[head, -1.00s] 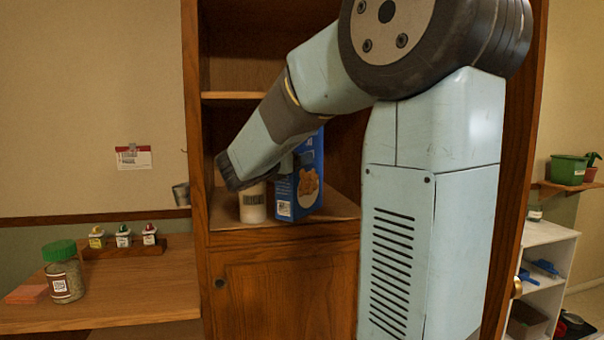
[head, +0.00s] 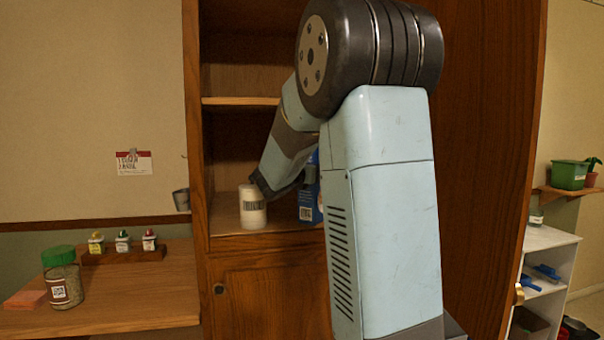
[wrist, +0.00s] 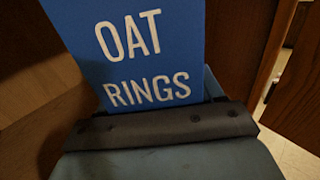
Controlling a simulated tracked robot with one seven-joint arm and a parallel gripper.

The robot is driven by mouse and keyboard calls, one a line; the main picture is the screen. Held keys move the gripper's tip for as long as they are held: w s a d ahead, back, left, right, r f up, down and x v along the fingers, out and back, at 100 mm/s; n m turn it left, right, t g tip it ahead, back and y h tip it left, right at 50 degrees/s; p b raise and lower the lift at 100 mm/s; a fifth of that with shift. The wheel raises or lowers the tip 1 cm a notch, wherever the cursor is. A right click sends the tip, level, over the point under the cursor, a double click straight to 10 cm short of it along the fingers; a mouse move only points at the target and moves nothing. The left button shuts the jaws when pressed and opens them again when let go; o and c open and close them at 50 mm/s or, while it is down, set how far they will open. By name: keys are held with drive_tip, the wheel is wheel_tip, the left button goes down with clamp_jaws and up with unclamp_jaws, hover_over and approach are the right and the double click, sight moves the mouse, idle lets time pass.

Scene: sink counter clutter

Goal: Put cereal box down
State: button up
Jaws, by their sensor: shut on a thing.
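The blue cereal box (head: 306,203) is in the lower compartment of the wooden cabinet, mostly hidden behind my arm in the head view. In the wrist view the cereal box (wrist: 140,50) fills the middle, with "OAT RINGS" in white letters, close against my gripper. My gripper (head: 308,178) is shut on the box; its fingertips are largely hidden. Whether the box's base touches the shelf (head: 285,226) cannot be told.
A white cylindrical container (head: 252,207) stands on the shelf just left of the box. A green-lidded jar (head: 63,278) and a rack of small bottles (head: 122,250) stand on the counter at left.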

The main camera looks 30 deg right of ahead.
drive_tip(key=shift+f, duration=0.2)
drive_tip(key=o, duration=1.4)
drive_tip(key=shift+c, duration=0.2)
